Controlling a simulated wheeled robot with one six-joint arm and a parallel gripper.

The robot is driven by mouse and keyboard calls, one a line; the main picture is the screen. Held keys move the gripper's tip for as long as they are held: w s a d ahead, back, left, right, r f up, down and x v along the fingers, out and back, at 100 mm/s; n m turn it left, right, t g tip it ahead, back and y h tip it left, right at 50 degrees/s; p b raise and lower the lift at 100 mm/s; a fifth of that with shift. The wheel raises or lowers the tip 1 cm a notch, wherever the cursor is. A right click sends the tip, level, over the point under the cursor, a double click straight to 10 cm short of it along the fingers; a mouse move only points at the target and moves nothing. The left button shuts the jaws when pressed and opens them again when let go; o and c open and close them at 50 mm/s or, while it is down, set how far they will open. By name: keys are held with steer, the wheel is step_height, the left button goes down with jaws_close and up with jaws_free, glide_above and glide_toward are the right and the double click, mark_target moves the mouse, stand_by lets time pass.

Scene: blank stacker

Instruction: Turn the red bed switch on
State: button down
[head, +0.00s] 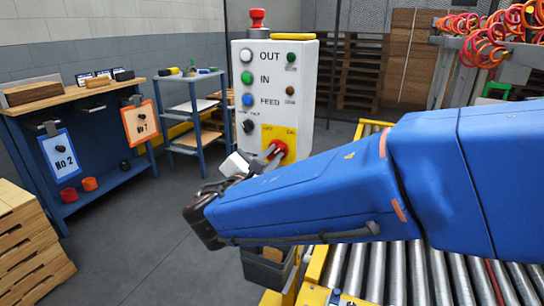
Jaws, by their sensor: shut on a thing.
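A white control box (305,90) stands at the middle of the head view. The red bed switch (279,148) sits on a yellow plate (290,134) at its lower right. The switch's visible red handle appears slanted toward the lower left; the plate's small lettering is hard to read. My gripper (264,158) reaches the switch from the lower left, with its fingers shut on the red handle. The fingers hide the handle's lower left end. My blue arm crosses in front from the right and covers the area below the box.
The box also carries white, green and blue buttons (247,78), a black knob (248,126) and a red mushroom button (257,18) on top. A roller conveyor (400,275) lies below my arm. A blue workbench (110,165) stands left, with open grey floor (130,255) before it.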

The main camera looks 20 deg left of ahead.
steer(key=shift+m, duration=0.5)
steer(key=c, duration=1.8)
jaws_free()
steer(key=shift+o, duration=0.2)
steer(key=s+a, duration=0.1)
steer(key=s, duration=1.6)
steer(key=shift+s+a, duration=0.2)
